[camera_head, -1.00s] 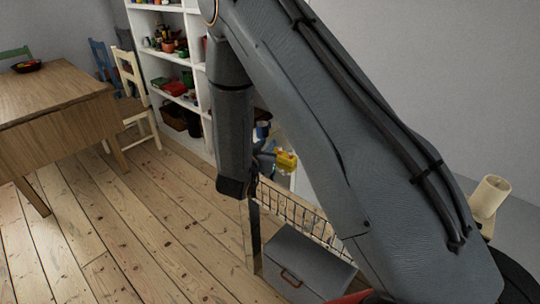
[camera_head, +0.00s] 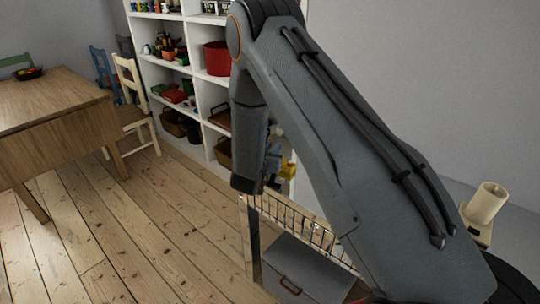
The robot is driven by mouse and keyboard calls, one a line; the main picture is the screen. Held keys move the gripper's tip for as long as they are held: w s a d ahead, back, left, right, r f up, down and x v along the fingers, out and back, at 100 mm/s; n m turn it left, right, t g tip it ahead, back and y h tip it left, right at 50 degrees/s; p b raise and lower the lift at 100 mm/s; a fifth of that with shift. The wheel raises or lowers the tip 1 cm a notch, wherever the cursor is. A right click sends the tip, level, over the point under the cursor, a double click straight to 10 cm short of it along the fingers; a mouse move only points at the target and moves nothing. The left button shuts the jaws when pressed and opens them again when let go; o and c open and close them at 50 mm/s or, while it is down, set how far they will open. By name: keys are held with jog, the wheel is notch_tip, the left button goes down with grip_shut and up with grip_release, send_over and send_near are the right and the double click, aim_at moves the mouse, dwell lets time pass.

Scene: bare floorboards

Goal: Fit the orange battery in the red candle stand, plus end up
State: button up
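I cannot make out the orange battery or the red candle stand in the head view. My arm fills the middle and right of the picture and hides much behind it. Bluish-grey parts (camera_head: 272,160) beside the lower arm link look like my wrist or gripper, but the fingers cannot be made out. A small yellow thing (camera_head: 288,169) shows just right of them, partly hidden by my arm. I cannot tell whether it is held or stands behind.
A white shelf unit (camera_head: 196,75) holds a red bucket (camera_head: 216,58), baskets and small items. A wooden table (camera_head: 50,100) with chairs stands left. A wire basket (camera_head: 290,218) and grey box (camera_head: 305,268) are low in front. A cream cylinder (camera_head: 487,203) is right. Floorboards are clear at left.

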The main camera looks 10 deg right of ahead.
grip_shut()
